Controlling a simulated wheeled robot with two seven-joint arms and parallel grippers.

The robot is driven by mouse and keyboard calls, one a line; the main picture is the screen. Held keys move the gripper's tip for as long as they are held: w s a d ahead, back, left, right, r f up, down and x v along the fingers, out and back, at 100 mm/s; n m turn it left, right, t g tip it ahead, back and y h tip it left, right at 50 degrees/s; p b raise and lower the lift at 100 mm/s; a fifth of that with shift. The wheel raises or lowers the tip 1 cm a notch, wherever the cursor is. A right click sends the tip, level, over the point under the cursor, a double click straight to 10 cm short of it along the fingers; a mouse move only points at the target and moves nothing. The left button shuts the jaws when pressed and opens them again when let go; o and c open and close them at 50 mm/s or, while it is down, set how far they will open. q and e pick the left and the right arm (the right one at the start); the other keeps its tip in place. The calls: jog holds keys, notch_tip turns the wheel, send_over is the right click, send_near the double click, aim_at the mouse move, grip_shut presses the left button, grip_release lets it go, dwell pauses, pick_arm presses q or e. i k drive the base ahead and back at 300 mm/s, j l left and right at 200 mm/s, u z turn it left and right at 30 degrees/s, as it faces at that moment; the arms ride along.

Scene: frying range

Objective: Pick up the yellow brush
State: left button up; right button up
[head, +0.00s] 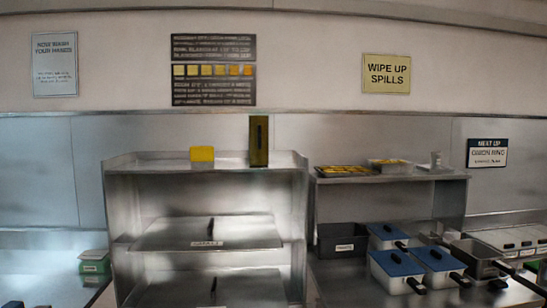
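A small bright yellow block (202,153) sits on the top of the metal shelf unit (180,166), left of its middle. To its right, an upright dark yellow or olive rectangular thing (252,150) with a dark narrow strip on its front stands on the same top. I cannot tell from this view which of these is the yellow brush, as no bristles or clear handle show. The two stand apart from each other. Neither of my grippers is in view.
The shelf unit holds lidded trays (208,233) below. At the right, a counter carries blue-lidded containers (398,264), a black bin (342,240) and a fryer basket (474,257). A higher shelf (390,178) holds food trays. A green box (95,262) stands at the left.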

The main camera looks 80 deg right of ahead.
aim_at(200, 156)
jog(key=l+z, duration=0.1)
jog(key=z, duration=2.1)
jog(key=j, duration=0.1)
